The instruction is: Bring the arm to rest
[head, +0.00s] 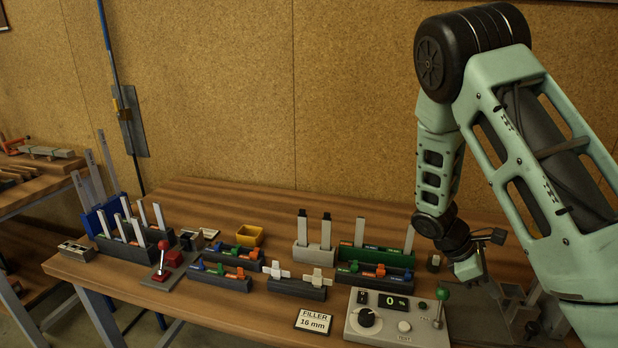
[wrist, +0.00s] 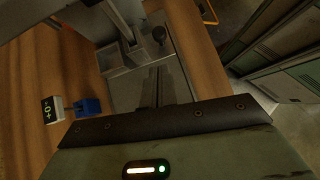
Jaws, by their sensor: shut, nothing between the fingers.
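My arm comes in from the right in the head view and bends down over the right end of the workbench. My gripper (head: 487,284) points down above a dark metal fixture (head: 470,315); the fingertips are hard to make out there. In the wrist view my gripper (wrist: 160,86) shows two dark fingers lying together with nothing between them. Beyond the fingers is a grey metal plate (wrist: 128,91) with an upright and a dark knob (wrist: 158,34). I cannot tell whether the fingers touch the fixture.
A control box (head: 395,318) with a "0 %" display and green-knobbed lever stands left of my gripper. Racks of strips and coloured clips (head: 375,256) fill the bench's middle. A small blue block (wrist: 88,107) lies beside the plate. Bare wood (head: 240,310) shows at the front left.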

